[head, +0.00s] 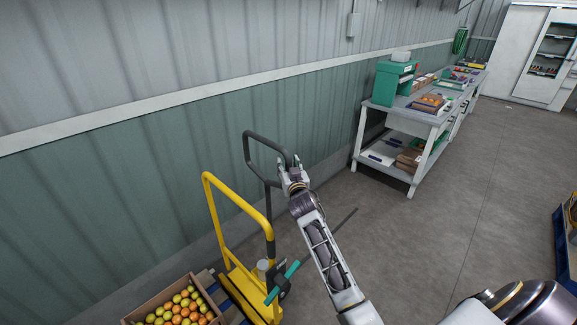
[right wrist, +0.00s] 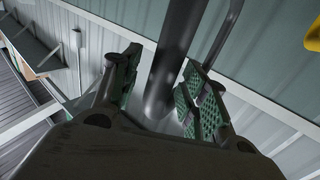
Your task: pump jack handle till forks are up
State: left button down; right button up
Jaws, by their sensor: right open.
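The jack handle is a dark grey loop (head: 266,142) standing above the yellow pallet jack (head: 208,200), near the wall. My right gripper (head: 292,172) is at the right side of this loop. In the right wrist view the dark handle bar (right wrist: 172,58) passes between the two green-padded fingers of the right gripper (right wrist: 160,92). The fingers are apart, with gaps beside the bar. The forks are mostly hidden under the load, so their height cannot be told. My left gripper is out of view.
A workbench (head: 410,116) with boxes stands along the wall. A white cabinet (head: 522,50) is at the far right.

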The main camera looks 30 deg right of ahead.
grip_shut()
dwell(0.4)
